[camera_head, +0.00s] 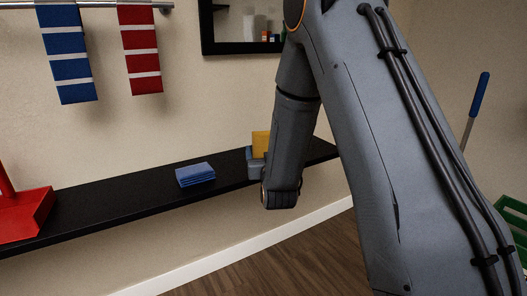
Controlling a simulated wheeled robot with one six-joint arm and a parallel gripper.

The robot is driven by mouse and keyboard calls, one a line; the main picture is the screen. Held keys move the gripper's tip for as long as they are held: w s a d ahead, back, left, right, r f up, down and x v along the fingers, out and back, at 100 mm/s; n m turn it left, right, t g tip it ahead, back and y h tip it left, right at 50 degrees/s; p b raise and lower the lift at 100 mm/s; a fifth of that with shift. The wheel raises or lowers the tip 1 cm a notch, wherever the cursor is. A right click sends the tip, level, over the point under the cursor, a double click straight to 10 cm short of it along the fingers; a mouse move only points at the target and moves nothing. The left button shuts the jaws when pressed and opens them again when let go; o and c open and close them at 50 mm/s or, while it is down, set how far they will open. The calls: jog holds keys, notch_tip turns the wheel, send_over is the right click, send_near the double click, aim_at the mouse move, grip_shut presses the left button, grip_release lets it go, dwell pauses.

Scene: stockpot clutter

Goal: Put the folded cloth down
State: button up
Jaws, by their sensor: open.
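A blue folded cloth (195,174) lies flat on a narrow black shelf (120,197) along the wall, left of my arm. Nothing is seen touching it from above. My grey arm crosses the right half of the view, and its lower link ends in front of the shelf, right of the cloth and apart from it. My gripper's fingers do not show.
A yellow item (261,143) and a blue-grey item (254,167) stand on the shelf, partly hidden by my arm. A red dustpan-like object (28,213) sits at the left end. Striped blue (68,52) and red (139,50) towels hang above. The shelf between dustpan and cloth is clear.

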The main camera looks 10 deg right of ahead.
jog(key=s+p, duration=0.2)
jog(key=s, duration=0.9)
jog(key=s+a+f+g+y, duration=0.1)
jog(key=a, duration=0.2)
jog(key=s+a+f+n+g+y, duration=0.1)
jog(key=a+g, duration=0.1)
jog(key=a, duration=0.2)
jog(key=s+a+f+g, duration=0.1)
jog(key=a, duration=0.2)
jog(key=shift+a+f+n+g+y, duration=0.25)
jog(key=shift+a+n+g+y, duration=0.05)
jog(key=shift+n+y, duration=0.1)
jog(key=s+a+f+n+g+y, duration=0.1)
jog(key=s+a+f+n+g, duration=0.1)
jog(key=s+a+g, duration=0.45)
jog(key=s+r+n+g+h, duration=0.2)
jog(key=s+g, duration=0.5)
jog(key=s, duration=1.9)
jog(key=shift+s+a+n, duration=0.15)
jog(key=shift+a+n, duration=0.3)
jog(key=shift+n, duration=0.25)
